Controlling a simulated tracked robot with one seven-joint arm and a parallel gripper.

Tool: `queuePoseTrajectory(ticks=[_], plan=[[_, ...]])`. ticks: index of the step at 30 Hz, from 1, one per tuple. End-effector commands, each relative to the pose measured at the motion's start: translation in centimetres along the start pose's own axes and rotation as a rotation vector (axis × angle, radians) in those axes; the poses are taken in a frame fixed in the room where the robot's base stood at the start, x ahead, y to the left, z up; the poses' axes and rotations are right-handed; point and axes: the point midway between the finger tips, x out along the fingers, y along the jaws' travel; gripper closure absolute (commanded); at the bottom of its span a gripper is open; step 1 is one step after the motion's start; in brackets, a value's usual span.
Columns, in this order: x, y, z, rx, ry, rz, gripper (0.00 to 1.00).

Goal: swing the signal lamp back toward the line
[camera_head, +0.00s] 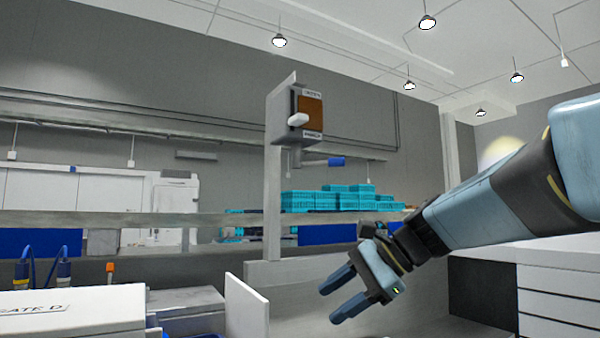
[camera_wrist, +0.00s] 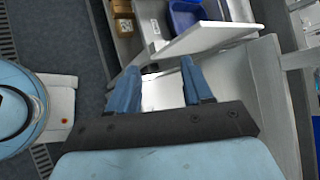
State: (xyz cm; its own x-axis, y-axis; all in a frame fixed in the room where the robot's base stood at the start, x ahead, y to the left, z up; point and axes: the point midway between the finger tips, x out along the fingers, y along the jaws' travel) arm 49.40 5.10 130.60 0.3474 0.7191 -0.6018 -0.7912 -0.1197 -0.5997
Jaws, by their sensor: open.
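The signal lamp (camera_head: 311,112) is a grey box with an orange-brown panel and a pale knob, fixed high on a grey post (camera_head: 272,190). Below its housing, a short arm with a blue grip (camera_head: 337,161) sticks out to the right. My gripper (camera_head: 332,304) is open and empty, below and to the right of the lamp, well apart from it. In the wrist view, my gripper (camera_wrist: 158,72) has its two blue fingers spread, with nothing between them but a pale surface. The lamp does not show in the wrist view.
A white upright panel (camera_head: 247,308) stands left of my gripper; it also shows in the wrist view (camera_wrist: 205,38). Stacked teal crates (camera_head: 330,200) are behind a grey rail (camera_head: 120,217). A white box (camera_head: 75,312) is at lower left. Air between gripper and lamp looks clear.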

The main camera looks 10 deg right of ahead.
Motion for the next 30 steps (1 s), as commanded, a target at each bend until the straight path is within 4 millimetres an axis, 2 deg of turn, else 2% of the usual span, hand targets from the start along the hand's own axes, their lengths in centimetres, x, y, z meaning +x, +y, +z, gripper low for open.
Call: queuePoseTrajectory(ticks=[1,6,9,12,15,18,21,25,30], plan=[[-0.9,-2.3,-0.2,0.101,-0.064,-0.054,0.5],[-5.3,-10.1,-0.7,0.417,-0.331,-0.23,0.5],[-8.9,-14.2,-1.5,0.56,-0.501,-0.316,0.5],[-12.6,-17.4,-2.6,0.662,-0.66,-0.38,0.5],[-15.8,-19.5,-3.7,0.723,-0.792,-0.423,0.5],[-18.2,-20.7,-4.4,0.754,-0.887,-0.446,0.5],[-19.6,-21.4,-4.8,0.768,-0.942,-0.457,0.5],[-20.0,-21.9,-4.7,0.772,-0.967,-0.46,0.5],[-18.9,-23.2,-3.5,0.772,-0.967,-0.458,0.5]])
